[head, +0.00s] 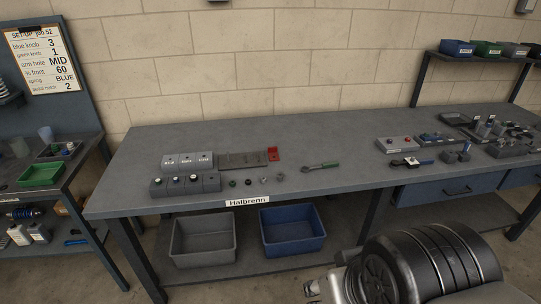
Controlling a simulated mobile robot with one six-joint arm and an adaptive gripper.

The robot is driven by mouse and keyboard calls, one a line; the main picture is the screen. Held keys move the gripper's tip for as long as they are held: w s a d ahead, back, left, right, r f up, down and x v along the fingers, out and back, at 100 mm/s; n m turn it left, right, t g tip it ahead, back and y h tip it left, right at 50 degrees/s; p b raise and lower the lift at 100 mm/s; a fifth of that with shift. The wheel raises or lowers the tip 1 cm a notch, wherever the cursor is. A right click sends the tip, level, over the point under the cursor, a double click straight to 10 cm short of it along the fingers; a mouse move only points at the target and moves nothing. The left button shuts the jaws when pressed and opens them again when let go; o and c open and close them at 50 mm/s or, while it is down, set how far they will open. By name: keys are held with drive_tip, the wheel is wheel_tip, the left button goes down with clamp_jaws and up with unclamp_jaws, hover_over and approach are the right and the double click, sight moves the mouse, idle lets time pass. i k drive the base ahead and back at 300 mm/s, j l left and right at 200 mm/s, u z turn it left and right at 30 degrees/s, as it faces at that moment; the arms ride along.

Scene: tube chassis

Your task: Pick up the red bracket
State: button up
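The red bracket (273,153) stands on the grey workbench (330,140), toward the back and left of the bench's middle. It touches or nearly touches the right end of a flat brown-grey plate (240,160); I cannot tell whether it is fixed to it. The bracket looks L-shaped, with an upright part and a small hole. Nothing covers it. My gripper does not show clearly in the head view, so its opening and contents are hidden.
Bins (292,228) sit below. Bare bench shows behind the bracket.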

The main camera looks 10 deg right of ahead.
sight(273, 154)
drive_tip(key=i+l+u, duration=0.15)
drive_tip(key=i, duration=0.3)
drive_tip(key=i+l+u, duration=0.1)
drive_tip(key=i, duration=0.4)
drive_tip(key=i+l+u, duration=0.15)
drive_tip(key=i, duration=0.3)
drive_tip(key=i+l+u, duration=0.15)
drive_tip(key=i, duration=0.25)
drive_tip(key=l, duration=0.1)
